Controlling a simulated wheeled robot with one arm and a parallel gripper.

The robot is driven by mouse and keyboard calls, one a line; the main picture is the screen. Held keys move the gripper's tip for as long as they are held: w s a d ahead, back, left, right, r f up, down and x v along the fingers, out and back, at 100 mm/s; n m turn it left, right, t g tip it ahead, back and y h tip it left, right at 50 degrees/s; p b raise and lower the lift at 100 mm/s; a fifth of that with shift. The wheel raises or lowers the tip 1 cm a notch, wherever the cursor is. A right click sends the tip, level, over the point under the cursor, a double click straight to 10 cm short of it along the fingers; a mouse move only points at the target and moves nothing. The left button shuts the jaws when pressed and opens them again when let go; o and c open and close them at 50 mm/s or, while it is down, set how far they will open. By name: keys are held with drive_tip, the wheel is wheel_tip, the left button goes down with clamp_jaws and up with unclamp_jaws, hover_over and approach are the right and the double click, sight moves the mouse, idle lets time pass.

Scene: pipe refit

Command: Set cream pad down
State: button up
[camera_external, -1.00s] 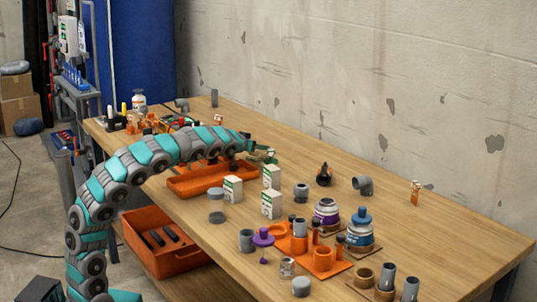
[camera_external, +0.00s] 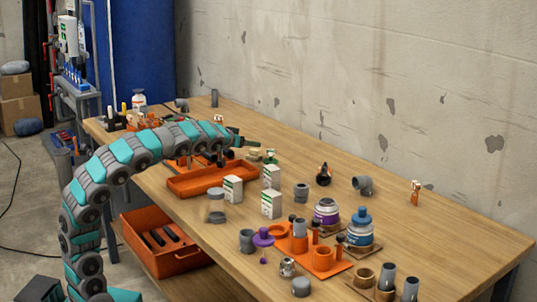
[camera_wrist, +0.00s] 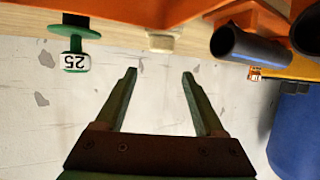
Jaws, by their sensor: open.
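My gripper (camera_external: 256,143) is above the table behind the shallow orange tray. In the wrist view its two green fingers (camera_wrist: 159,72) are spread apart with nothing between them. A small cream block, which looks like the cream pad (camera_wrist: 162,42), sits by the wooden table edge beyond the fingertips, apart from them. In the external view a small cream shape (camera_external: 254,154) shows just below the gripper, beside the tray's far end. It is too small there to make out its exact contact.
The shallow orange tray (camera_external: 198,187) lies near the gripper, with white-green boxes (camera_external: 271,204) in front. The table's back right is largely clear.

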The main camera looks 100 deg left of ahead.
drive_tip(key=shift+v, duration=2.4)
